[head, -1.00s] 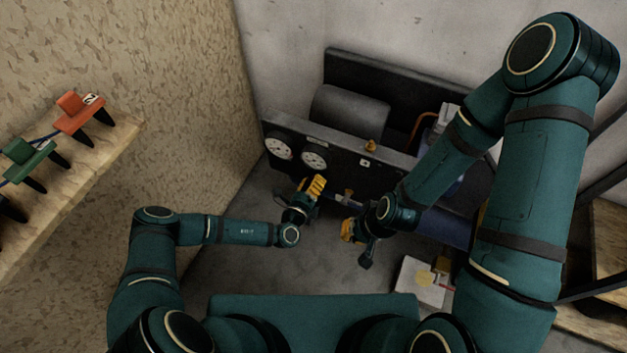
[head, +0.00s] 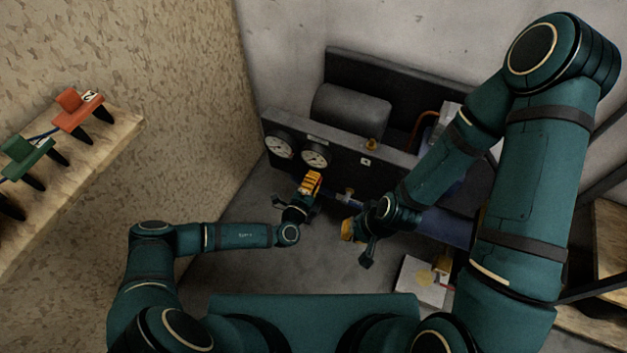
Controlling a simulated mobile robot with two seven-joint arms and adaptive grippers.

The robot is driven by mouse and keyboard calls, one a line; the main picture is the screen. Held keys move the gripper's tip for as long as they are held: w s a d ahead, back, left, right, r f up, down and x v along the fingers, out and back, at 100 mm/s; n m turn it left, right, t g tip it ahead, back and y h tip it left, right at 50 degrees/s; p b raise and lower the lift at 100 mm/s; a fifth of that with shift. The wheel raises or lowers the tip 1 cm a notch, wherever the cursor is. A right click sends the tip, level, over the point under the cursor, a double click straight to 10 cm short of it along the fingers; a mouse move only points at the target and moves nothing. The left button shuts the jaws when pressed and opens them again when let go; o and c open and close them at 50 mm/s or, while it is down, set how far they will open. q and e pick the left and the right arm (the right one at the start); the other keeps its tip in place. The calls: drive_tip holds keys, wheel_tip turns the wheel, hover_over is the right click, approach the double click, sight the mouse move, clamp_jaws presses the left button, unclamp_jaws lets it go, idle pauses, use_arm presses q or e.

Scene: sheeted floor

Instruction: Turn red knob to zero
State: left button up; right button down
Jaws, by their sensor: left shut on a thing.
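A dark machine (head: 390,172) with a front panel stands against the wall, with two round white gauges, a left one (head: 278,146) and a right one (head: 316,156). My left gripper (head: 311,180) has its yellow fingers against the panel just below the right gauge. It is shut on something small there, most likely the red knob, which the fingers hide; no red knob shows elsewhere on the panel. My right gripper (head: 348,230) hangs in front of the panel's lower middle, to the right of the left one. Its finger opening is too small to tell.
A brass fitting (head: 371,144) sits on top of the panel, and another (head: 348,194) is low on its front. A white box (head: 420,281) lies on the floor at right. A wooden shelf (head: 75,165) with orange and green clamps is at left.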

use_arm(q)
drive_tip(key=shift+r, duration=0.1)
idle(0.4)
drive_tip(key=o, duration=1.2)
drive_tip(key=v, duration=1.2)
